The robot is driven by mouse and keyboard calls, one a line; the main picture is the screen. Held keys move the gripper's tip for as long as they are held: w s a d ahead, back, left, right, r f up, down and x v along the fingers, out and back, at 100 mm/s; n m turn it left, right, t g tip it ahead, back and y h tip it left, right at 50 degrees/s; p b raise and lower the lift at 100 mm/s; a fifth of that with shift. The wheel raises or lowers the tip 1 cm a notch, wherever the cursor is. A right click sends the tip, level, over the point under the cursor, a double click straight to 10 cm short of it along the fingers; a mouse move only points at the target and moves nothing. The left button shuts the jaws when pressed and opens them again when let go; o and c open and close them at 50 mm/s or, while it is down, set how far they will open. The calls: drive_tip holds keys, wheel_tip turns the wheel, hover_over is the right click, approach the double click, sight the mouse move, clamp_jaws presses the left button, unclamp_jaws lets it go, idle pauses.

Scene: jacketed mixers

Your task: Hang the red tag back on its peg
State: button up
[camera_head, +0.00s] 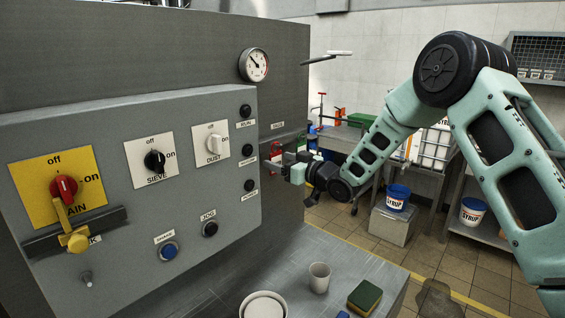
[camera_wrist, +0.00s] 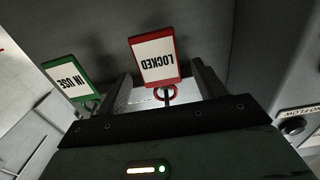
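The red tag (camera_wrist: 156,58) is a red-bordered plate reading LOCKED, upside down in the wrist view. Its ring (camera_wrist: 165,95) lies between the two fingers of my gripper (camera_wrist: 165,82). The fingers stand apart with a gap on each side of the ring, so they look open and not clamped on it. The ring seems to be around a small dark peg, but I cannot tell for sure. In the head view my gripper (camera_head: 285,167) is at the far right part of the grey machine, and the red tag (camera_head: 276,152) shows just behind it.
A green IN USE tag (camera_wrist: 72,80) hangs beside the red one. The control panel (camera_head: 110,120) with knobs and buttons is at left. A cup (camera_head: 319,277), a bowl (camera_head: 263,306) and a sponge (camera_head: 365,297) stand on the steel surface below.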

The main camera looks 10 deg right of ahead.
drive_tip(key=b+v, duration=0.6)
drive_tip(key=v, duration=1.1)
drive_tip(key=shift+s, duration=0.2)
drive_tip(key=s+a+f+g+h, duration=0.55)
drive_tip(key=s+a, duration=0.35)
drive_tip(key=a, duration=0.3)
drive_tip(key=s+a+f+g+h, duration=0.1)
drive_tip(key=s+g, duration=0.3)
drive_tip(key=s, duration=0.9)
drive_tip(key=s+a+f+n+g+h, duration=0.1)
drive_tip(key=s+f+g+h, duration=0.2)
drive_tip(key=s, duration=1.1)
drive_tip(key=shift+a+f+g, duration=0.2)
drive_tip(key=shift+a+g, duration=0.15)
drive_tip(key=shift+g, duration=0.9)
drive_tip(key=shift+c, duration=0.3)
